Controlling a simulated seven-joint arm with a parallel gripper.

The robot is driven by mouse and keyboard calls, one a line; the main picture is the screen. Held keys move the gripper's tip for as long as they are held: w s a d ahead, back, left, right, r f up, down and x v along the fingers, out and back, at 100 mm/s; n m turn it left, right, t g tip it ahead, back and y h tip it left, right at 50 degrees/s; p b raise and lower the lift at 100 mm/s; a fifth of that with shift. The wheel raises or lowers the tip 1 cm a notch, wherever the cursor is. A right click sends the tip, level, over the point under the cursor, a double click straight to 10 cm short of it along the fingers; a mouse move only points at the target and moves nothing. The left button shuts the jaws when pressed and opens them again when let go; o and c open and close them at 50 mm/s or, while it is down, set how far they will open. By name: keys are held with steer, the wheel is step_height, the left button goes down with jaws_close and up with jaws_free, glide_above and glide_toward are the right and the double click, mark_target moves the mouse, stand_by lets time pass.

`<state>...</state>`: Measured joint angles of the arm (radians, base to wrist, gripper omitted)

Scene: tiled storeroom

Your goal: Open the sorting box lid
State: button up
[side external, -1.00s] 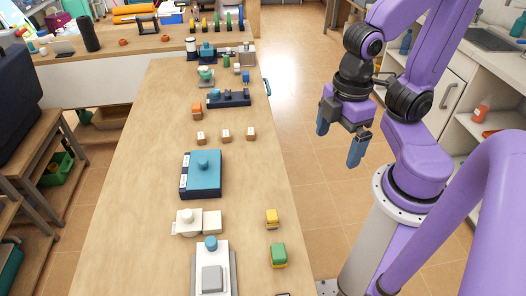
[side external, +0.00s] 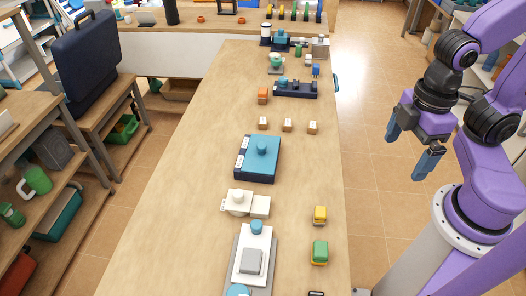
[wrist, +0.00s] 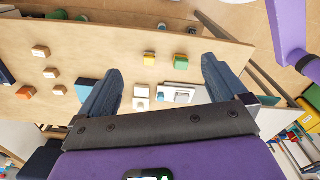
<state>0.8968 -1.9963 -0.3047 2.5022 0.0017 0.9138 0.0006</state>
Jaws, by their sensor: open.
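A dark-blue box with a teal lid and round teal knob (side external: 260,155) sits mid-table, its lid down; it looks like the sorting box. In the wrist view a blue patch (wrist: 86,88), probably this box, is mostly hidden behind the left finger. My gripper (side external: 410,148) is open and empty, out over the floor to the right of the table, well apart from the box. Its two fingers stand wide apart in the wrist view (wrist: 162,68).
Three small wooden blocks (side external: 287,126) lie behind the box. A cream container (side external: 240,202) and a white box with a grey block (side external: 252,245) stand in front. Yellow (side external: 320,215) and green (side external: 320,250) blocks lie near the right edge. Bare tabletop lies left of the box.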

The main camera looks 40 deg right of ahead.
steer(key=shift+w+a, duration=0.1)
steer(key=c, duration=0.5)
steer(key=w+a, duration=0.2)
steer(key=w, duration=0.1)
steer(key=w+a, duration=0.1)
steer(key=w, duration=0.2)
steer(key=w+a, duration=0.2)
steer(key=w, duration=0.2)
steer(key=shift+a+r, duration=0.35)
steer(key=shift+c, duration=0.7)
steer(key=m, duration=0.1)
glide_above(261, 145)
step_height(261, 145, down, 7)
step_height(261, 145, down, 16)
steer(key=shift+f, duration=0.25)
